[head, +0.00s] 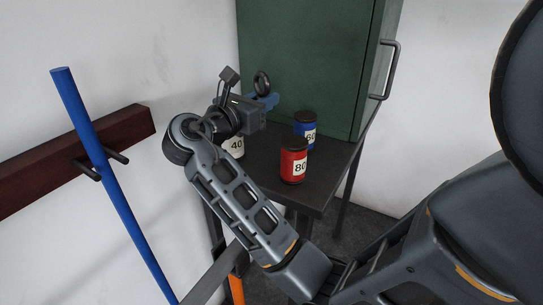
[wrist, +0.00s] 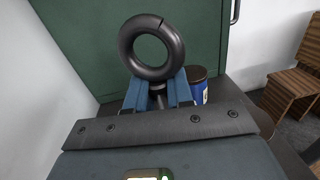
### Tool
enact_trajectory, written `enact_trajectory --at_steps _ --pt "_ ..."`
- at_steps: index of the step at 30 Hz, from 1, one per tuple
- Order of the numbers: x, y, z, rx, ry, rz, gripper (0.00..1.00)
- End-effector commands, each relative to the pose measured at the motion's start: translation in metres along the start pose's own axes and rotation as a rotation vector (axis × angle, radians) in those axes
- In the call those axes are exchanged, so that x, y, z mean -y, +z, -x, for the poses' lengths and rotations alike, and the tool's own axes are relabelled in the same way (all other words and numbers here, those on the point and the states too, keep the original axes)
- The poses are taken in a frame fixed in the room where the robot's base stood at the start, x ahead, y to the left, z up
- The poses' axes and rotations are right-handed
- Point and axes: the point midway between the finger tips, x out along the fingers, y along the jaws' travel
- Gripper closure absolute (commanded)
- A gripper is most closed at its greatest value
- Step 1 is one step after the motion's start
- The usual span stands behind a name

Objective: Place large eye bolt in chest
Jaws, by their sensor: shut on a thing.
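The large eye bolt (wrist: 151,73) is a dark metal ring on a short shank, held upright in the wrist view. My gripper (wrist: 158,93) is shut on its shank with blue fingers, and the ring stands above the fingertips. In the head view the eye bolt (head: 262,83) shows at the end of my gripper (head: 265,101), above the dark table. The green chest (head: 305,55) stands on the table behind it, with its broad front face toward me. It also fills the back of the wrist view (wrist: 85,50). The chest's inside is not visible.
A red can marked 80 (head: 293,162) and a blue can (head: 306,128) stand on the dark table (head: 262,172) to the right of my gripper. A white can marked 40 (head: 236,147) is partly hidden behind my arm. A blue pole (head: 110,175) leans at a wall rack. A wooden chair (wrist: 292,92) is at right.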

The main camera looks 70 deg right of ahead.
Motion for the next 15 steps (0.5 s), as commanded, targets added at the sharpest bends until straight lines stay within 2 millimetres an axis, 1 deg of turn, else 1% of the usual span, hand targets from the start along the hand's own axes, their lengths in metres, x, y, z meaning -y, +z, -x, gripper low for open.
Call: enact_trajectory --at_steps 1,6,9,15 --pt "0.001 -0.010 0.000 0.000 -0.001 0.006 1.00" --pt "0.002 -0.041 0.000 -0.001 -0.002 0.007 1.00" --pt "0.002 -0.051 0.000 0.000 -0.001 0.003 1.00" --pt "0.002 -0.066 0.000 0.000 0.000 0.003 1.00"
